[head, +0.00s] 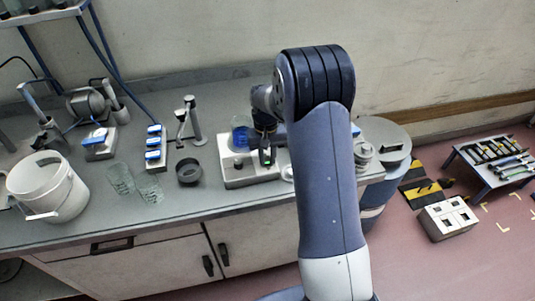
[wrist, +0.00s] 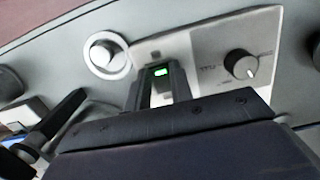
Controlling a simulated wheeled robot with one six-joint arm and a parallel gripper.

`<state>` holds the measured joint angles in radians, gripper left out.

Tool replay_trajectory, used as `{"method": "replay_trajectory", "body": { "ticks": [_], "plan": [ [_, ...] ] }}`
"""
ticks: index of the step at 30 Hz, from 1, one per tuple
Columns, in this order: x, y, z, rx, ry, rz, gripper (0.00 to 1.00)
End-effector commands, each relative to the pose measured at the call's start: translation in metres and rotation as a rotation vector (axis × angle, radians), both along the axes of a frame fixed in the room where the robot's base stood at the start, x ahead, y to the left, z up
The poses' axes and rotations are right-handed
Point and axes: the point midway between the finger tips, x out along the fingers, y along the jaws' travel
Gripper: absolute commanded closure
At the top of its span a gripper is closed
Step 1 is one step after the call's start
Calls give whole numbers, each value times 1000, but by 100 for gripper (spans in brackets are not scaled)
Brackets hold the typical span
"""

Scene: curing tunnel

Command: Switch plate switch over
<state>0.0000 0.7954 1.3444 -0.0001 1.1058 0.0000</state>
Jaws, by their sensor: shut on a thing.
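The plate (head: 236,178) is a pale box on the bench in the head view, partly hidden by my arm. Its front panel (wrist: 205,45) fills the upper middle of the wrist view, with a dark round knob (wrist: 240,64) on it. The switch (wrist: 161,72) is lit green and sits between my fingers. My gripper (wrist: 158,88) is shut on the switch, its two dark fingers either side of it. In the head view my gripper (head: 266,150) reaches down to the plate's right part. The fingers hide the sides of the switch.
A beaker of blue liquid (head: 240,134) stands at the plate's back, close to my gripper. A dark ring-shaped cup (head: 188,172), glass beakers (head: 148,187) and a blue-and-white block unit (head: 154,150) stand to the left. A white bucket (head: 50,190) is at far left.

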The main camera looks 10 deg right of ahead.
Motion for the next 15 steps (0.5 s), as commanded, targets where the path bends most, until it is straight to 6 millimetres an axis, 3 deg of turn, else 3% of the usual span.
{"method": "replay_trajectory", "body": {
  "ticks": [6, 15],
  "plan": [
    [4, 0, 4, 0, 117, 0, 100],
    [5, 0, 2, 0, 155, 0, 100]
  ]
}}
